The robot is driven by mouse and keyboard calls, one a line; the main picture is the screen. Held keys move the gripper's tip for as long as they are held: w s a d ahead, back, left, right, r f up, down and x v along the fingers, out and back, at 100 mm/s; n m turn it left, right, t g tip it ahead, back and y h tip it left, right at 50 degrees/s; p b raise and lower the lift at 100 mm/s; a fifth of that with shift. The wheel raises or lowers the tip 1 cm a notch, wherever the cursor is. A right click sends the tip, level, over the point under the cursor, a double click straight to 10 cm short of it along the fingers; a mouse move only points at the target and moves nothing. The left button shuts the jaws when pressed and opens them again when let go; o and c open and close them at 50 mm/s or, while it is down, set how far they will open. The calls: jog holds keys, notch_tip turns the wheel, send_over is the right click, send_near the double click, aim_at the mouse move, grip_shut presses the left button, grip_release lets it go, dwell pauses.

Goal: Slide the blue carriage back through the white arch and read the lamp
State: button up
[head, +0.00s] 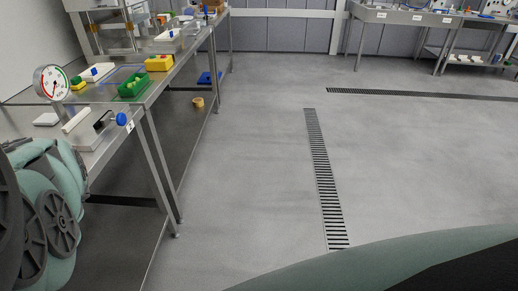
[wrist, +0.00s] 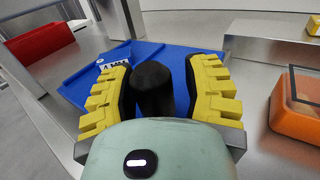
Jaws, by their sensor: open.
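My gripper (wrist: 158,60) shows in the wrist view, its yellow, black-padded fingers spread apart. An upright black knob or post (wrist: 153,92) stands between them, with a gap visible on the right; contact on the left is unclear. A flat blue piece (wrist: 75,92), perhaps the carriage, lies beneath and around the knob; its middle is hidden by my gripper. A white label with dark letters (wrist: 113,58) is near its far left edge. In the head view, a pale frame (head: 97,30) stands at the top left; I cannot tell whether it is the white arch. I see no lamp clearly.
The wrist view shows an orange container (wrist: 297,115) at right, a pale grey block (wrist: 265,45) behind it and a red bin (wrist: 38,40) at left. In the head view, the bench holds a dial gauge (head: 52,82), a green tray (head: 132,87) and a yellow block (head: 159,63).

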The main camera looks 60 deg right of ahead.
jog(key=v, duration=1.2)
jog(key=shift+d, duration=0.1)
